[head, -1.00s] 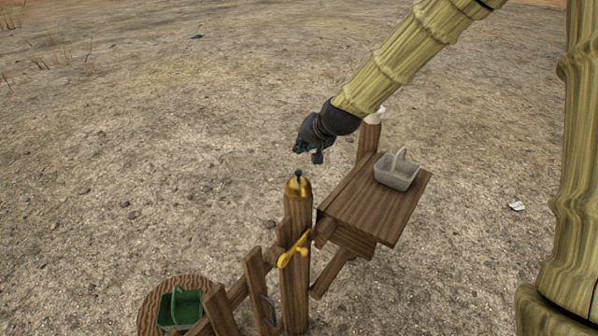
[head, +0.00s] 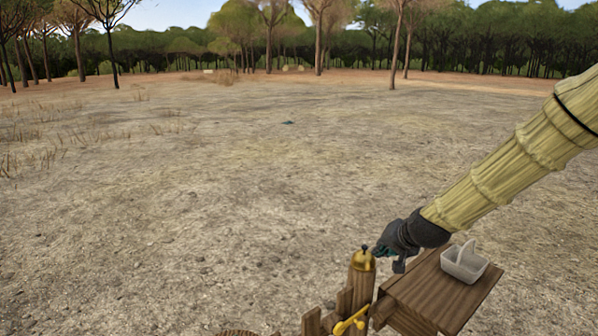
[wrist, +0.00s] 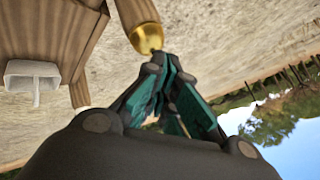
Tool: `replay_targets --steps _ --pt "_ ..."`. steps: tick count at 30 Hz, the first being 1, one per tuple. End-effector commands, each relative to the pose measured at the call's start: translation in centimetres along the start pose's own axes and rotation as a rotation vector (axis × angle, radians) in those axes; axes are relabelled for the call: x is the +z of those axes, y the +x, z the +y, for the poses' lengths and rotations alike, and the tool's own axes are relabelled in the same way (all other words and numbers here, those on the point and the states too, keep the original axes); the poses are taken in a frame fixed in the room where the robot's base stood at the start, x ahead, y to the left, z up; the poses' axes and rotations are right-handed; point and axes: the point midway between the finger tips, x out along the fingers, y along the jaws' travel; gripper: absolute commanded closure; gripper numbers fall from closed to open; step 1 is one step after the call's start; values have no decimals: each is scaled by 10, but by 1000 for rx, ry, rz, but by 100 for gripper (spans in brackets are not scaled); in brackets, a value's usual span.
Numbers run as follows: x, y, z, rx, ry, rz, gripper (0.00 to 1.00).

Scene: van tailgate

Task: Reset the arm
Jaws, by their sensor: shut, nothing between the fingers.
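My gripper (head: 382,252) is dark grey with teal fingers, at the end of my pale, bamboo-like arm. In the head view it shows just right of a brass bell (head: 362,263) on top of a wooden post (head: 361,288). In the wrist view my fingers (wrist: 162,62) are together and empty. Their tips appear just below the knob of the brass bell (wrist: 147,38); I cannot tell whether they touch it.
A wooden shelf (head: 425,290) stands right of the post, with a pale handled basket (head: 464,264) on it. A yellow lever (head: 350,321) is on the post's side. Open dry ground (head: 200,220) lies beyond, with trees at the back.

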Motion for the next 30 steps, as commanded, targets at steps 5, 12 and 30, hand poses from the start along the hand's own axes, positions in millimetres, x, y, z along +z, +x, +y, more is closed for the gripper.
replay_targets --steps 5,12,30 --pt "11 6 16 21 -7 -9 100" --pt "41 20 52 70 -23 -37 100" --pt "238 68 188 257 -187 -255 100"
